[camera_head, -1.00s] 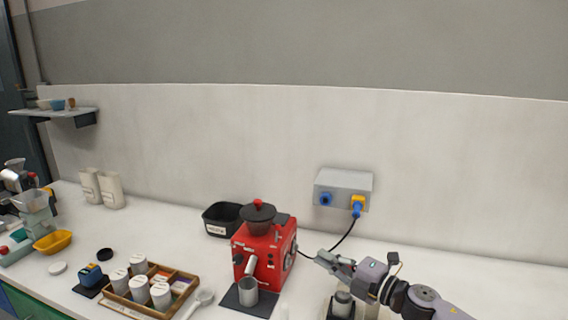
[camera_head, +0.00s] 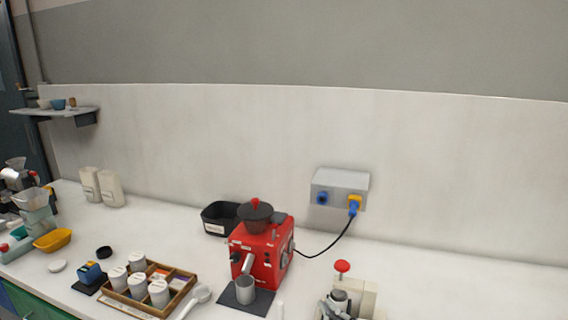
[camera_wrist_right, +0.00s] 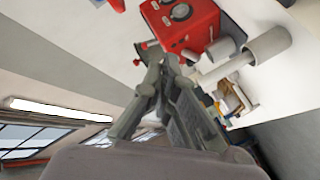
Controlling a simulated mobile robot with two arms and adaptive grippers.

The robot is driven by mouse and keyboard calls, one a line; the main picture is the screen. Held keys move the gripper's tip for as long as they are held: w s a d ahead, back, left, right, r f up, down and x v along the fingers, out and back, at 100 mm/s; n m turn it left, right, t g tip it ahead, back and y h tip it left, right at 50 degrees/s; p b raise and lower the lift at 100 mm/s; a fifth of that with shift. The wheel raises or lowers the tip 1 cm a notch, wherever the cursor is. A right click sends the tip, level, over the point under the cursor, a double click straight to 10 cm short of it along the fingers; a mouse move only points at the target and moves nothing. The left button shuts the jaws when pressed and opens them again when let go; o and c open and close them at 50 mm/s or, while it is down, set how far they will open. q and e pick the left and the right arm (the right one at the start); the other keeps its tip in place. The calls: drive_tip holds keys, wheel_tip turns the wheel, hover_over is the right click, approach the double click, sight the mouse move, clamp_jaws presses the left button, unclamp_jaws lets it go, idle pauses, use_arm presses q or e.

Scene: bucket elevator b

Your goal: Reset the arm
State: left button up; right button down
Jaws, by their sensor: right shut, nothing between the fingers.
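My right gripper (camera_head: 332,310) shows only in part at the bottom edge of the head view, low in front of the beige machine with a red knob. In the right wrist view, its grey fingers (camera_wrist_right: 163,62) are together with nothing between them. The red machine (camera_wrist_right: 183,22) lies beyond the fingertips in that view, apart from them as far as I can tell. My left gripper is not in view.
The red grinder-like machine (camera_head: 262,255) stands mid-counter with a metal cup (camera_head: 245,290) in front. The beige machine (camera_head: 368,298) is to its right. A wooden tray (camera_head: 178,290) of white jars is left. A grey wall box (camera_head: 340,182) has a cable. Counter at right is clear.

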drive_tip(key=s+d+f+m+g+h, duration=0.25)
drive_tip(key=s+f+m+g, duration=0.2)
drive_tip(key=s, duration=0.65)
drive_tip(key=s+d+f+m+g+h, duration=0.1)
drive_tip(key=s+d+f+m+g, duration=0.4)
drive_tip(key=s, duration=0.6)
drive_tip(key=s+d+f+m+g+h, duration=0.1)
drive_tip(key=s+d+f+m+g, duration=0.15)
drive_tip(key=s+f, duration=0.6)
drive_tip(key=s+f+n+g+b, duration=0.1)
drive_tip(key=s+f+b, duration=0.2)
drive_tip(key=f, duration=2.3)
use_arm(q)
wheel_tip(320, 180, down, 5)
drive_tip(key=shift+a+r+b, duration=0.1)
drive_tip(key=shift+b, duration=0.85)
use_arm(e)
drive_tip(key=s+d+f+g, duration=0.1)
drive_tip(key=s+d+f, duration=0.2)
drive_tip(key=s+f, duration=1.4)
drive_tip(key=shift+f+n, duration=0.3)
drive_tip(key=shift+f, duration=0.35)
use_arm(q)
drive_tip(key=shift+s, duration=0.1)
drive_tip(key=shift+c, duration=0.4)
use_arm(e)
drive_tip(key=shift+h, duration=0.25)
